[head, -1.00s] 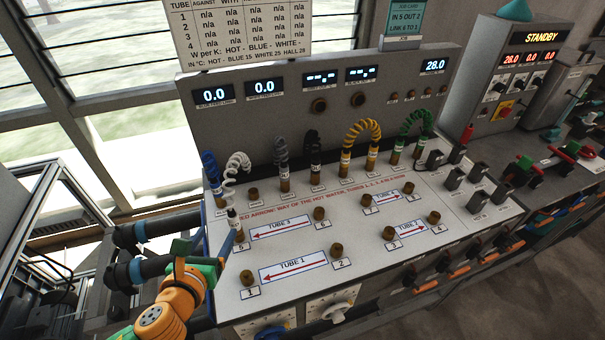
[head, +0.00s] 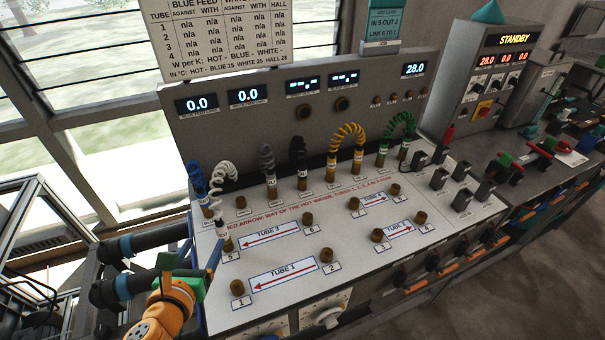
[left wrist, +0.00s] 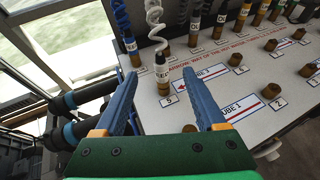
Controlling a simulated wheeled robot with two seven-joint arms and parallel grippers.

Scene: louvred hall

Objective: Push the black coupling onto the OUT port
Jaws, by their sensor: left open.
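The black coupling (head: 302,177) stands upright at the back of the white panel, below a black coiled hose (head: 299,150). The job card (head: 384,22) reads "IN 5 OUT 2". The stub marked 2 (head: 326,255) is brown, bare and upright near the front. I cannot read an OUT label on any port. My left gripper (head: 206,235) is open and empty at the panel's left edge. In the left wrist view its two blue fingers (left wrist: 160,100) stand apart, with the white coupling (left wrist: 162,75) beyond them at port 5. My right gripper is not in view.
Blue (head: 196,178), grey (head: 267,158), yellow (head: 347,135) and green (head: 398,125) hoses stand along the back row. Bare stub 1 (head: 237,287) is near the front left. Black switches (head: 438,178) stand at the right. The panel around TUBE 1 is clear.

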